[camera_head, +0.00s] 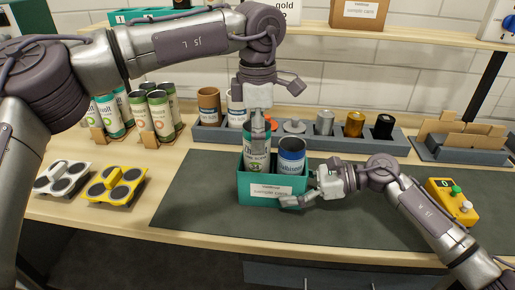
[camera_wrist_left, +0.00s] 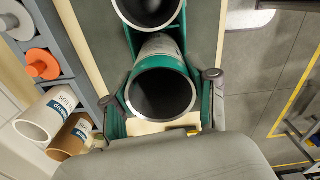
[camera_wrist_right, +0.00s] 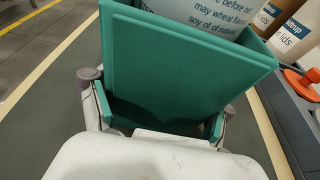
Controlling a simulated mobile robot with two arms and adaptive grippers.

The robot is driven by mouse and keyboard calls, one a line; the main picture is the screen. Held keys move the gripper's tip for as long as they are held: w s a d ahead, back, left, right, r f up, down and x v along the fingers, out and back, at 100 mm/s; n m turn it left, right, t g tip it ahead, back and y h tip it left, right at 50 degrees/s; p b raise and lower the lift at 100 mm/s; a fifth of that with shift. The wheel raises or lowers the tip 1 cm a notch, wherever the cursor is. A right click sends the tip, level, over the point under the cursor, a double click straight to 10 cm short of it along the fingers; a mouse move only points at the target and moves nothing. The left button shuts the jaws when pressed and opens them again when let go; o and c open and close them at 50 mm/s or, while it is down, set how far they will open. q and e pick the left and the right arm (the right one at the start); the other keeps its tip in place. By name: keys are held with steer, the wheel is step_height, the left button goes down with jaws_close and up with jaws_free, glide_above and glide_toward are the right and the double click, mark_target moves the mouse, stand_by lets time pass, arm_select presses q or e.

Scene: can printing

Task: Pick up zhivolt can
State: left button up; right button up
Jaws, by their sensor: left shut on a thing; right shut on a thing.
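The teal box (camera_head: 247,203) stands on the dark mat, holding two open-topped cans side by side. The green-labelled can (camera_head: 256,158), whose label appears to end in "volt", is in its left part. A white-and-blue can (camera_head: 291,165) is in its right part. My left gripper (camera_head: 258,122) reaches down from above and is shut on the green-labelled can, whose open rim (camera_wrist_left: 162,118) shows between the fingers in the left wrist view. My right gripper (camera_head: 305,190) is shut on the box at its right side; the box wall (camera_wrist_right: 185,65) fills the right wrist view.
Green cans (camera_head: 162,115) stand in wooden holders at the left, near a white tray (camera_head: 62,178) and a yellow tray (camera_head: 113,186). A grey rack (camera_head: 215,137) with rolls and lids lies behind the box. A yellow button box (camera_head: 450,200) stands at the right. The mat's left side is clear.

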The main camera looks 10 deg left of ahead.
steer(key=shift+f, duration=0.1)
arm_select(q)
step_height(320, 180, up, 14)
arm_select(e)
steer(key=o, duration=0.8)
arm_select(q)
steer(key=shift+r, duration=0.1)
